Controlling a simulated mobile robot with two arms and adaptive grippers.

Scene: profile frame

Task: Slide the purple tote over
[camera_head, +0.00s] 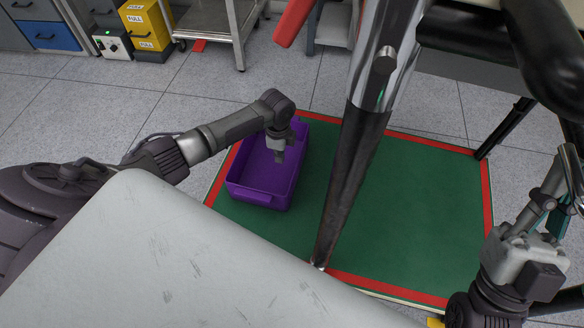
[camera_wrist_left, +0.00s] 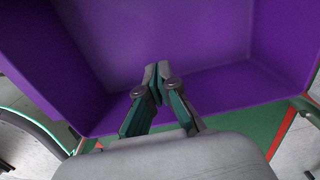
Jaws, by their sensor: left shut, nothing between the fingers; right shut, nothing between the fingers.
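The purple tote (camera_head: 262,190) is an open, empty-looking box on the left part of a green mat with a red border (camera_head: 400,190). My left gripper (camera_head: 279,157) points down over the tote's opening in the head view, its fingers shut and empty. In the left wrist view the shut fingertips (camera_wrist_left: 156,72) show against the purple tote (camera_wrist_left: 140,30), whose inner walls and floor fill most of the picture. I cannot tell whether the fingers touch a wall. My right gripper (camera_head: 563,180) is at the right edge of the head view, away from the tote, its fingers shut.
A shiny metal pole (camera_head: 352,170) rises across the mat just right of the tote. A light grey panel (camera_head: 180,260) covers the lower left. A wheeled metal cart (camera_head: 215,22) and yellow bins (camera_head: 147,24) stand at the back. The mat's right part looks clear.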

